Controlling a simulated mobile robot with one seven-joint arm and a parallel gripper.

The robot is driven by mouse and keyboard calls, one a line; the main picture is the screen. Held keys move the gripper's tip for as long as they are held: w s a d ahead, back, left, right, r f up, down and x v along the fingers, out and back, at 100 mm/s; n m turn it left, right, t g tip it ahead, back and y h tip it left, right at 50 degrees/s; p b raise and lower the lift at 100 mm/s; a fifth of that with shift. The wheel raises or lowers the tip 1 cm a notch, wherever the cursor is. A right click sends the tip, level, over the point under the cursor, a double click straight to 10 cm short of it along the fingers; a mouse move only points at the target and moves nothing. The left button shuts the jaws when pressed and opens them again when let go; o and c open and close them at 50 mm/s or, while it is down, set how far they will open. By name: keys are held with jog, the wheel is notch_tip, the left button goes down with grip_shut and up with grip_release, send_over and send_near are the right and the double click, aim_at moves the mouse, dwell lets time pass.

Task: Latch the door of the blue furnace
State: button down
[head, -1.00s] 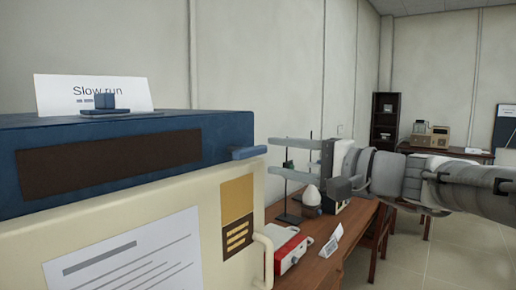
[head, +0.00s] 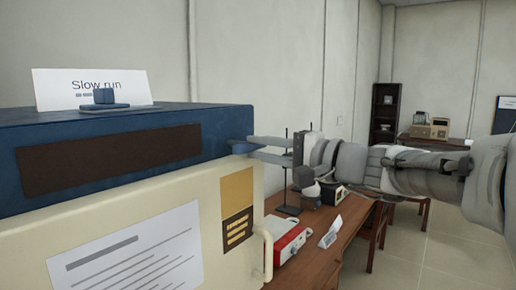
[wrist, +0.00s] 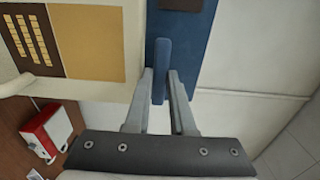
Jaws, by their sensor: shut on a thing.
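The blue furnace (head: 80,131) fills the left of the head view, with a cream door (head: 140,205) below its blue upper part. The door looks closed, with a pale handle (head: 267,252) at its right edge. A blue latch lever (wrist: 161,62) sticks out at the furnace's upper right corner; in the head view it is largely hidden behind the fingers. My gripper (head: 254,148) reaches in from the right and is shut on this lever. In the wrist view its two grey fingers (wrist: 161,78) stand one on each side of the lever.
A "Slow run" card (head: 90,88) stands on the furnace top beside a small blue knob (head: 104,97). A red and white device (head: 287,243) and a white label card (head: 330,232) sit on the wooden table (head: 350,217) below my arm. Open floor lies to the right.

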jog(key=shift+f+n+b, duration=0.2)
jog(key=shift+n+b, duration=0.1)
jog(key=shift+b, duration=0.55)
jog(key=shift+f+b, duration=0.1)
jog(key=shift+b, duration=0.4)
jog(key=n+b, duration=1.2)
jog(key=b, duration=0.7)
jog(key=n+b, duration=0.2)
jog(key=n, duration=0.1)
jog(key=n+b, duration=0.1)
jog(key=n, duration=0.1)
jog(key=shift+r+b, duration=0.25)
jog(key=shift+b, duration=0.1)
jog(key=shift+n, duration=0.3)
